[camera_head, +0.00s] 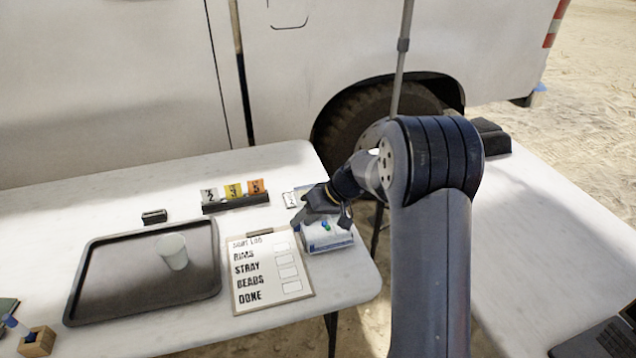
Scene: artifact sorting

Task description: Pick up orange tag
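An orange tag (256,187) with a dark number stands upright in a dark rack (236,203), at the right end of a row. A yellow tag (233,190) stands beside it and a grey-white tag (209,196) stands at the left end. My gripper (322,219) is to the right of the rack and nearer the camera, over a small white box (330,241). Its two fingers are spread apart, and I see nothing held between them. My gripper is apart from the orange tag.
A white tag (290,200) is by the rack's right end. A clipboard (271,304) lies in front. A dark tray (99,285) holds a pale cup (172,252). A small black block (154,216) lies behind the tray. A white vehicle (110,90) stands behind the table.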

